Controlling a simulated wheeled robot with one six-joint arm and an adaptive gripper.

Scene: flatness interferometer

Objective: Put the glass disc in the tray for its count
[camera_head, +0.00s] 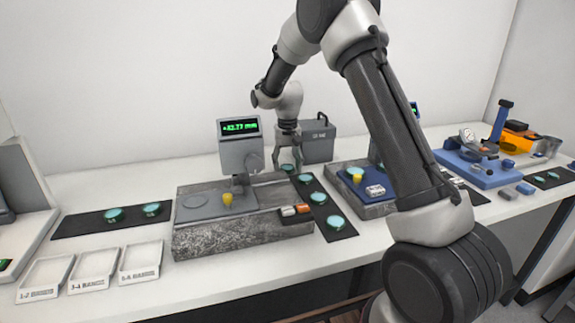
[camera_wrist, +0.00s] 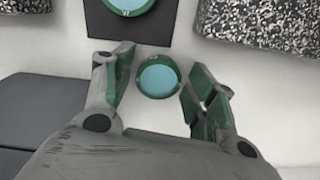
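A teal glass disc (camera_wrist: 158,78) with a dark green rim lies between my gripper's fingers in the wrist view, with a gap on both sides. Three low white trays stand at the front left: the 1-2 bands tray (camera_head: 46,276), the 3-4 bands tray (camera_head: 94,265) and the 5-6 bands tray (camera_head: 141,258). All three look empty.
More discs lie on the middle black mat (camera_head: 345,234) and on the left mat (camera_head: 75,226). The granite-based gauge (camera_head: 240,236) with a green display stands left of the gripper. A grey case (camera_head: 318,145) is close behind it. A second granite station (camera_head: 372,208) stands right.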

